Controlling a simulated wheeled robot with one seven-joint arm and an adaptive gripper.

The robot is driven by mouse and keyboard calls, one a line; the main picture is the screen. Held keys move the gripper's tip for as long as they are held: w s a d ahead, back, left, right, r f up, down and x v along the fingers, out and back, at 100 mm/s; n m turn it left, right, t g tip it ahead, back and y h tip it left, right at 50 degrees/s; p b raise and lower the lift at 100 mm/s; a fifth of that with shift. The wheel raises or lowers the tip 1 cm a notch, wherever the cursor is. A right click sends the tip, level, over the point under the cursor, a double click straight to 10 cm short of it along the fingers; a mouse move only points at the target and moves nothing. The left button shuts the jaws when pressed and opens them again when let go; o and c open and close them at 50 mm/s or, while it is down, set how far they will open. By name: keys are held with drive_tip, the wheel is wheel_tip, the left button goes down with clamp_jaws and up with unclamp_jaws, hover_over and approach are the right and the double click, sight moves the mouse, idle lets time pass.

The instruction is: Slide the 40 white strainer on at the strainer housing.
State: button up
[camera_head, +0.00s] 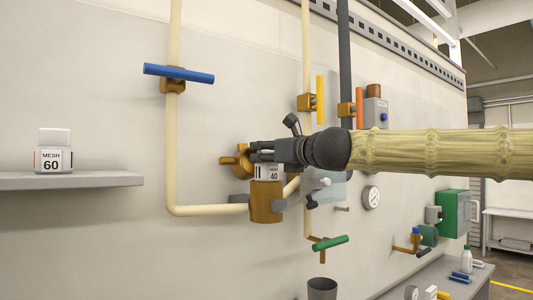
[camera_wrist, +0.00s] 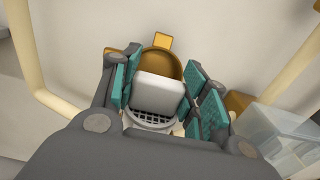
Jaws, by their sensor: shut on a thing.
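The white strainer (camera_head: 268,173), labelled MESH 40, is between the fingers of my gripper (camera_head: 257,154). In the wrist view its pale block-shaped grip (camera_wrist: 160,92) lies between the teal finger pads, with a dark mesh grid below it. My gripper is shut on it. In the head view the strainer stands upright directly over the brass strainer housing (camera_head: 266,203), its lower edge meeting the housing's top. I cannot tell whether any of it is inside. A round brass part (camera_head: 238,161) is behind my fingertips, against the wall; it also shows in the wrist view (camera_wrist: 162,63).
A white MESH 60 strainer (camera_head: 54,154) stands on a grey shelf (camera_head: 80,180) at left. Cream pipes (camera_head: 173,130) with a blue-handled valve (camera_head: 180,73) run along the wall. A grey lever (camera_head: 300,196) and clear box (camera_wrist: 285,130) are close right of the housing.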

drive_tip(key=shift+f+b, duration=1.15)
drive_tip(key=shift+f, duration=0.15)
drive_tip(key=o, duration=1.1)
drive_tip(key=shift+s+f, duration=0.1)
